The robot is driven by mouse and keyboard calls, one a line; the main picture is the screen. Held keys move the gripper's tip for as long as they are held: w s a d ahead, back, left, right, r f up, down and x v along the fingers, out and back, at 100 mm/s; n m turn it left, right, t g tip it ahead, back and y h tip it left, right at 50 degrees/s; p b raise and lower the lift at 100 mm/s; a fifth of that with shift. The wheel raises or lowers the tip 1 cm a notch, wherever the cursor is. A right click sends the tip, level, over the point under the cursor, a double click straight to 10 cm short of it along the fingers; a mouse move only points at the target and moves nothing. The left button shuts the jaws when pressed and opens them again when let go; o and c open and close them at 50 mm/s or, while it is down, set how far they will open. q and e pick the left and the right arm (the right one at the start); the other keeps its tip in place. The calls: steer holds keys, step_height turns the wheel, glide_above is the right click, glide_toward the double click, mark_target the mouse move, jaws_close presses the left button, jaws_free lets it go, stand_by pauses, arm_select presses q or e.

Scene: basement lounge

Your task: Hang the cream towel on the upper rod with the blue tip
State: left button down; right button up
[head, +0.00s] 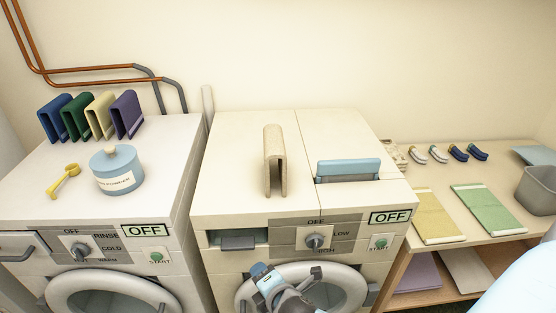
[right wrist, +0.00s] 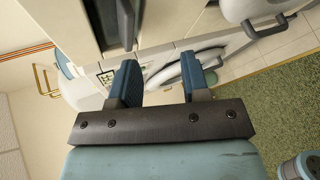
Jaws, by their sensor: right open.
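A cream folded towel (head: 275,160) stands on edge like an upturned U on the lid of the right machine. Another cream-yellow folded cloth (head: 101,115) stands on the left machine in a row with blue, green and purple ones. My right gripper (head: 272,284) is in front of the right machine's door, below and apart from the towel on that lid. In the right wrist view the right gripper (right wrist: 160,82) has its two blue fingers spread with nothing between them. My left gripper is not in view. I cannot make out the rod with the blue tip.
A blue-grey lidded jar (head: 117,171) and a yellow scoop (head: 64,181) sit on the left machine (head: 160,205). A blue flap (head: 348,169) stands on the right machine. A table (head: 470,230) at right holds yellow and green cloths, several small items and a grey bin (head: 538,189).

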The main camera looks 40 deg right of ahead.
steer(key=w+d+r+n+t+h, duration=0.2)
steer(key=w+d+r+n+h, duration=0.15)
steer(key=r+n, duration=0.4)
steer(key=n+h, duration=0.3)
steer(key=h, duration=0.1)
glide_toward(268, 178)
steer(key=shift+t+h, duration=0.3)
steer(key=shift+h, duration=0.05)
steer(key=x, duration=0.5)
steer(key=p+x, duration=0.1)
steer(key=x, duration=0.2)
steer(key=shift+f, duration=0.4)
steer(key=shift+w+d, duration=0.2)
steer(key=shift+w, duration=0.25)
steer(key=x, duration=0.3)
steer(key=p+x, duration=0.1)
steer(key=shift+w+d+f, duration=0.1)
steer(key=shift+w+f, duration=0.3)
steer(key=shift+s, duration=0.1)
jaws_close()
